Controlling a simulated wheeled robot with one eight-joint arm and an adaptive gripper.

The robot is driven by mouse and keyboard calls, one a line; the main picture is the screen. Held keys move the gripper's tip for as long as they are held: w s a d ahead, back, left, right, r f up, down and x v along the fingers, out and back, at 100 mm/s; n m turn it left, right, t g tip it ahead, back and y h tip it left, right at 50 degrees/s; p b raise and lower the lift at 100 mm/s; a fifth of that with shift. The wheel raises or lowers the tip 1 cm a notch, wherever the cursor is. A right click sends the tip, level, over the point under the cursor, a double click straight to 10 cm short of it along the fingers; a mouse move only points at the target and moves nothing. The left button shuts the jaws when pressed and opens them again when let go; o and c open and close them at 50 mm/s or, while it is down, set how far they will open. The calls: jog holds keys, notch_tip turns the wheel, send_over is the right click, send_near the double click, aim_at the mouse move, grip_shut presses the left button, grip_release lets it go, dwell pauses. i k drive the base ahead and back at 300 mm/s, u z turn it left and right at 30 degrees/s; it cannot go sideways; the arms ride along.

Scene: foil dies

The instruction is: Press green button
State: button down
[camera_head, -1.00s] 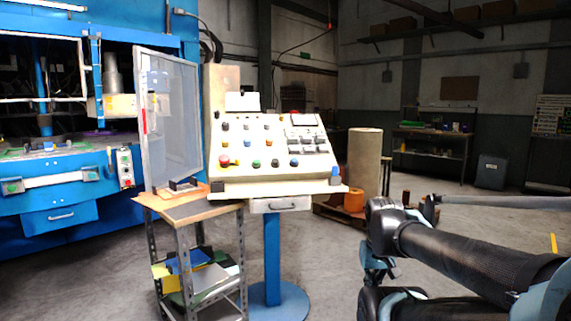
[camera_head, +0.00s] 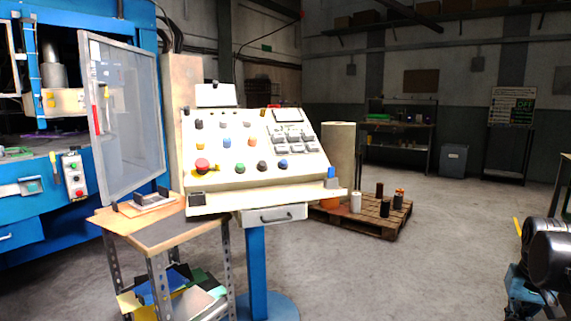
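The green button (camera_head: 239,169) is a small round knob in the lower row of the sloped cream control panel (camera_head: 215,182). It sits right of a large red button (camera_head: 202,165) and left of a black one (camera_head: 262,166). A blue button (camera_head: 283,164) is at the row's right end. The panel stands on a blue post. Only a dark, rounded part of my arm shows at the lower right edge, well away from the panel. My gripper is out of the picture, so its state is hidden.
A small bench (camera_head: 180,233) stands against the panel's left front. A clear guard door (camera_head: 122,115) and blue press (camera_head: 30,190) are at left. A pallet (camera_head: 385,226) with several cylinders is behind right. The floor right of the panel's post is open.

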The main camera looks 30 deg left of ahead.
aim_at(240, 166)
jog(key=z, duration=0.75)
jog(key=i, duration=0.45)
jog(key=u, duration=2.95)
